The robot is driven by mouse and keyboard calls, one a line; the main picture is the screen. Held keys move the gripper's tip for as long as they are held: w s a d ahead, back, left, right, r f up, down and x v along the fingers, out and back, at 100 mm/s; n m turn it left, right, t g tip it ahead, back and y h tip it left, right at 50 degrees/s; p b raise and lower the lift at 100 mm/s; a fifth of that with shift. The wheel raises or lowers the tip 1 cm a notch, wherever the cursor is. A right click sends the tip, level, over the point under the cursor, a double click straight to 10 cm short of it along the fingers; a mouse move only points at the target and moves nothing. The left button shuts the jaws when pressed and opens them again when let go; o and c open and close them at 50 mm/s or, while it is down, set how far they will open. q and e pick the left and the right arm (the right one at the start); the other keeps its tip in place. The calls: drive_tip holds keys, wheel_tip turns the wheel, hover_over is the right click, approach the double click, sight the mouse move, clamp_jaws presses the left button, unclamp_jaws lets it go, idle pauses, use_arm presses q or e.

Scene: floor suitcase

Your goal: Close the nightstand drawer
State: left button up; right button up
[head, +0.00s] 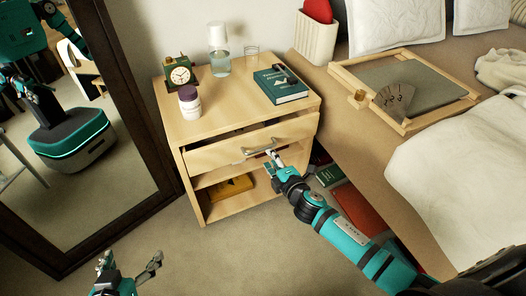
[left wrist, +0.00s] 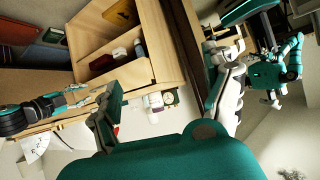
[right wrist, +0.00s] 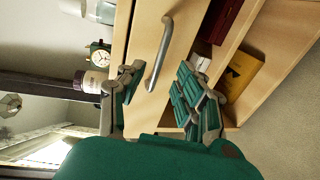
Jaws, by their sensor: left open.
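The wooden nightstand (head: 174,118) stands beside the bed. Its top drawer (head: 222,153) is partly open, with a dark gap behind its front panel. The drawer's curved metal handle (head: 262,148) faces me, and also shows in the right wrist view (right wrist: 160,52). My right gripper (head: 272,163) is at the drawer front by the handle. In the right wrist view its fingers are apart, with the handle ahead between them; contact is unclear. My left gripper (head: 130,264) is open and empty, low over the floor at the bottom left, away from the nightstand.
A clock (head: 180,75), a jar (head: 189,100), a carafe (head: 219,50) and a book (head: 280,85) are on the nightstand top. A dark-framed mirror (head: 130,120) stands left. The bed (head: 345,130) is right. Floor in front is clear.

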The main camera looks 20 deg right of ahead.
sight(263, 149)
use_arm(q)
drive_tip(key=w+d+r+t+h+b, duration=0.1)
drive_tip(key=w+d+r+t, duration=0.1)
drive_tip(key=w+r+t, duration=0.2)
drive_tip(key=shift+d+r+t+h+b, duration=0.25)
drive_tip(key=shift+r+t, duration=0.35)
drive_tip(key=shift+r, duration=1.2)
use_arm(e)
drive_tip(key=shift+x, duration=3.5)
use_arm(q)
drive_tip(key=shift+a, duration=0.1)
use_arm(e)
clamp_jaws()
drive_tip(key=shift+w, duration=0.1)
